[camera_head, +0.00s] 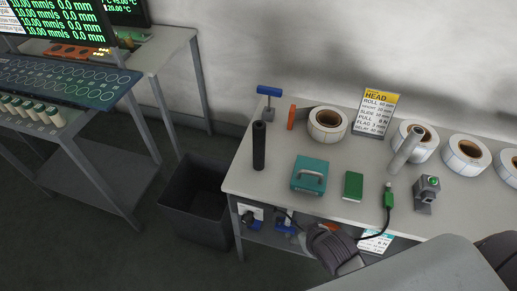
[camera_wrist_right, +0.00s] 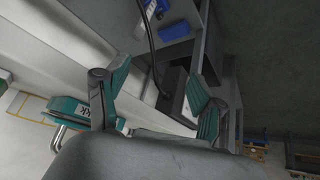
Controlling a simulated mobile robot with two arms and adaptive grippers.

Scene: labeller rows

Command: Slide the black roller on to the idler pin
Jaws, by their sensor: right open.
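The black roller (camera_head: 259,146) stands upright near the left end of the grey table. A pale grey upright cylinder (camera_head: 405,150) stands further right, in front of the label rolls; I cannot tell whether it is the idler pin. My right gripper (camera_head: 335,248) is at the table's front edge, low and right of the black roller and well apart from it. In the right wrist view its two teal-padded fingers (camera_wrist_right: 158,82) are spread with nothing between them. I cannot make out the roller in that view. My left gripper is not in view.
A teal box (camera_head: 310,175) with a handle, a green book (camera_head: 353,186) and a green-handled tool (camera_head: 388,197) on a cable lie near the front. A small device (camera_head: 427,192) and several label rolls (camera_head: 327,124) stand right and behind. A dark bin (camera_head: 200,205) stands left.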

